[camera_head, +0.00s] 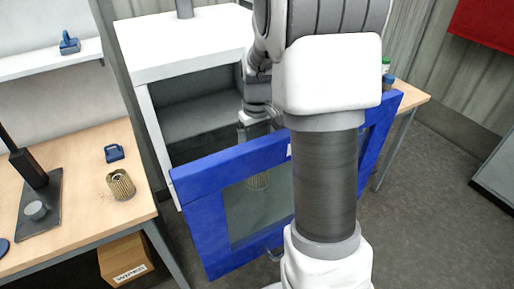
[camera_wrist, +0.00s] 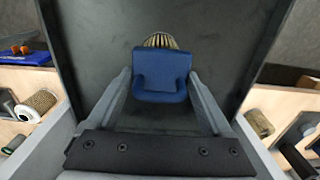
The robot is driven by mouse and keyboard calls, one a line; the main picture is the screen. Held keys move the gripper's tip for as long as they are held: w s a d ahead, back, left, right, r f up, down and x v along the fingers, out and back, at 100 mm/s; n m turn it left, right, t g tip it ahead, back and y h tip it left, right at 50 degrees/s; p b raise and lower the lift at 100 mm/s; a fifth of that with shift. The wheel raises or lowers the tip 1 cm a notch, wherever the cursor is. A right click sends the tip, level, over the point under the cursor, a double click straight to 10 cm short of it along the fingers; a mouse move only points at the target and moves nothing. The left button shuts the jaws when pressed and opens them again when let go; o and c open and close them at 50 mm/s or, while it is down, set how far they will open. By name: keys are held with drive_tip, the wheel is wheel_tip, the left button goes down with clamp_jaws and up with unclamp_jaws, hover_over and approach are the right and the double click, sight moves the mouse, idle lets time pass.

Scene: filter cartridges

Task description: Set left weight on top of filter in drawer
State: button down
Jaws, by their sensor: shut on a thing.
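A blue weight (camera_wrist: 162,75) sits between the two fingers of my gripper (camera_wrist: 161,84), which is shut on it. A pleated tan filter (camera_wrist: 160,41) shows just past the weight's far edge and is partly hidden by it. I cannot tell whether the weight touches the filter. Both are over the dark floor of the drawer (camera_wrist: 225,45). My gripper (camera_head: 257,128) is behind this front, partly hidden by my arm.
A wooden table (camera_head: 75,190) at left holds another blue weight (camera_head: 114,152), another filter (camera_head: 121,184) and a dark press-like stand (camera_head: 38,205). A white shelf (camera_head: 40,62) carries another blue weight (camera_head: 69,41). The drawer's walls lie close around my gripper.

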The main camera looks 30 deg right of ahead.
drive_tip(key=shift+f+b, duration=0.45)
drive_tip(key=shift+f, duration=0.15)
idle(0.5)
unclamp_jaws()
wheel_tip(320, 180, up, 18)
drive_tip(key=p, duration=0.1)
drive_tip(key=shift+f, duration=0.2)
drive_tip(key=shift+p, duration=0.3)
